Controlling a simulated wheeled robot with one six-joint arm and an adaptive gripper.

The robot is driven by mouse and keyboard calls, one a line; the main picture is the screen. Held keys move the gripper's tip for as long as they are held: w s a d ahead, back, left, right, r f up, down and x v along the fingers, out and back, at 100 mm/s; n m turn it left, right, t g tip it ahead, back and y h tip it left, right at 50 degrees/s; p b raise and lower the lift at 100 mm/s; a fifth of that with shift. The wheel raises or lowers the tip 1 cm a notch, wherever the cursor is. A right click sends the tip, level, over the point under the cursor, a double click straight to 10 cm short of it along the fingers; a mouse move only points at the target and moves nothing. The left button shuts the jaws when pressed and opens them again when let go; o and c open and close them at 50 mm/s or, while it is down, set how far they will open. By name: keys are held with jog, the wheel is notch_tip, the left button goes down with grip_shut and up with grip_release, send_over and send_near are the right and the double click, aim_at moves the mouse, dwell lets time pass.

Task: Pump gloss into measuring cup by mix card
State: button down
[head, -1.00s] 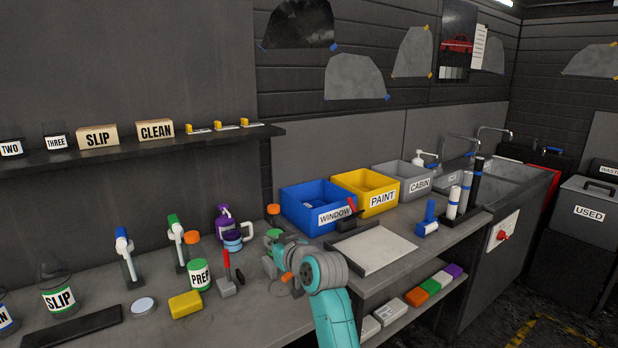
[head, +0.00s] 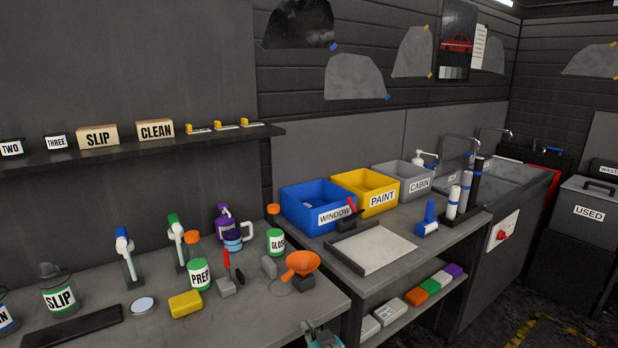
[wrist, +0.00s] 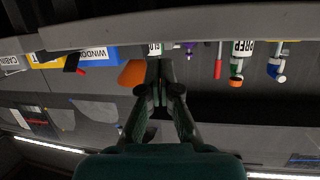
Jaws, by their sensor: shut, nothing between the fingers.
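The gloss bottle (head: 277,243), with a green label and orange top, stands upright at the back of the bench. In the wrist view its label (wrist: 154,48) shows partly behind my fingers. My gripper (wrist: 160,66) is shut and empty, apart from the bottle as far as I can tell. In the head view only a teal bit of my arm shows at the bottom edge. I cannot identify a measuring cup. A white sheet (head: 480,46) hangs by the car poster; its text is unreadable.
The PREP bottle (head: 200,274), a yellow sponge (head: 185,304) and a purple pump bottle (head: 226,222) stand left of the gloss. A grey tray (head: 372,247) and WINDOW (head: 306,207), PAINT (head: 366,192) and CABIN bins stand to the right.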

jog(key=s+d+f+m+h, duration=0.1)
jog(key=s+d+f, duration=0.35)
jog(key=s, duration=0.55)
jog(key=s+d+f+m+h, duration=0.15)
jog(key=s+d+f, duration=0.3)
jog(key=s, duration=0.45)
jog(key=s+d+f+m+h, duration=0.1)
jog(key=s+d+f, duration=0.35)
jog(key=s, duration=0.55)
jog(key=s+d+r+h, duration=0.1)
jog(key=s+r, duration=0.2)
jog(key=s, duration=0.6)
jog(key=s+d+r, duration=0.2)
jog(key=s+r, duration=0.2)
jog(key=s, duration=0.5)
jog(key=s+d+r+t+h, duration=0.1)
jog(key=s+r, duration=0.3)
jog(key=s, duration=0.5)
jog(key=shift+s+d+m+h, duration=0.2)
jog(key=shift+d+m+h, duration=0.15)
jog(key=shift+d, duration=0.1)
jog(key=shift+r, duration=0.1)
